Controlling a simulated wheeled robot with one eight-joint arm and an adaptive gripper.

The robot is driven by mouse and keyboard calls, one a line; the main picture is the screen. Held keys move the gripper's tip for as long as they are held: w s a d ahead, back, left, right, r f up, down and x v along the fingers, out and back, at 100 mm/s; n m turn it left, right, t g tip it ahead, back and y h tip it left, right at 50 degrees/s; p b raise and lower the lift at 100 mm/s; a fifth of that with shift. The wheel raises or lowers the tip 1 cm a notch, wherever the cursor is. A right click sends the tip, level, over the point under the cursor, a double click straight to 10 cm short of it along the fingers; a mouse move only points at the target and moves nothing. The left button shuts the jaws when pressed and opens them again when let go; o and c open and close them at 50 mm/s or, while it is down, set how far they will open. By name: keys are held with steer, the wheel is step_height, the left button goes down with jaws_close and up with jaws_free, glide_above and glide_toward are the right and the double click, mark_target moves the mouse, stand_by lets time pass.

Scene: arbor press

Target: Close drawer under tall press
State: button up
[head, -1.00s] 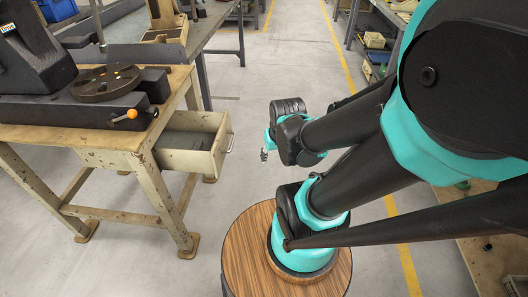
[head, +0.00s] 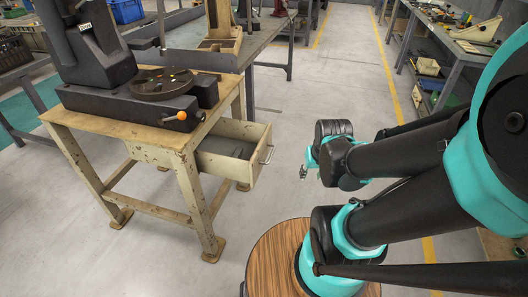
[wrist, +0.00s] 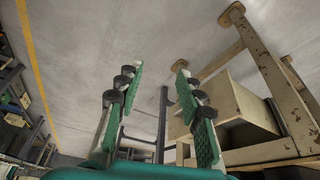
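The drawer (head: 228,158) is cream and worn, and stands pulled out from the right side of the work table (head: 75,118). A metal handle (head: 267,154) is on its front. The black tall press (head: 100,45), with a round plate and an orange knob, stands on the table above it. My gripper (head: 304,174) is to the right of the drawer, apart from its handle, with floor showing between them. In the wrist view, my gripper (wrist: 155,105) has its two green fingers spread with nothing held between them. The drawer (wrist: 235,105) shows there beyond the right finger.
A second bench (head: 258,48) stands behind the table. Shelves (head: 432,75) line the right side of the aisle. The grey floor between the drawer and my arm is clear. A table leg (head: 200,215) stands below the drawer.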

steer(key=shift+w+a+r+m, duration=0.1)
steer(key=shift+w+r+m, duration=0.05)
steer(key=shift+w+m, duration=0.2)
steer(key=shift+c, duration=1.2)
steer(key=w+a+m, duration=0.1)
steer(key=w+m, duration=0.2)
steer(key=w+a+r+m+y, duration=0.1)
steer(key=w+m, duration=0.2)
steer(key=w, duration=0.1)
steer(key=w+a+r+m+g+y, duration=0.1)
steer(key=w+m, duration=0.3)
steer(key=shift+a, duration=0.3)
jaws_close()
steer(key=w+a+f+m+g+y, duration=0.2)
steer(key=w+a+m, duration=0.2)
steer(key=w+m, duration=0.7)
steer(key=w+x, duration=0.1)
steer(key=x, duration=0.9)
steer(key=shift+f, duration=0.2)
